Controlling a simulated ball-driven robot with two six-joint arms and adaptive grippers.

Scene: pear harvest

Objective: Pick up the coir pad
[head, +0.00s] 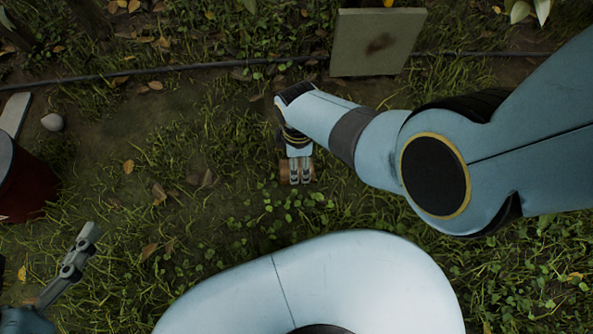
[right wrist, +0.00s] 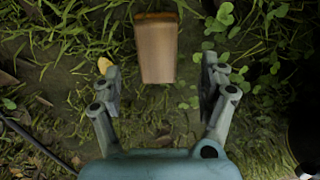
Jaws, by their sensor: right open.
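A brown, slightly tapered block with a darker top edge, which I take to be the coir pad (right wrist: 157,50), lies between the fingers in the right wrist view. My right gripper (right wrist: 157,66) is open, with one finger on each side of it and a gap to both. In the head view the right gripper (head: 300,176) points down over the pad (head: 284,173), which shows only at the edges behind the fingers. Contact cannot be told. My left gripper (head: 84,244) is at the lower left of the head view, far from the pad; its opening is unclear.
A square grey-green board (head: 376,42) with a dark stain stands at the top. A dark hose (head: 170,69) crosses the ground. A dark red container (head: 22,180), a pale round object (head: 52,122) and a light plank (head: 14,113) are at the left. Grass and leaves surround the pad.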

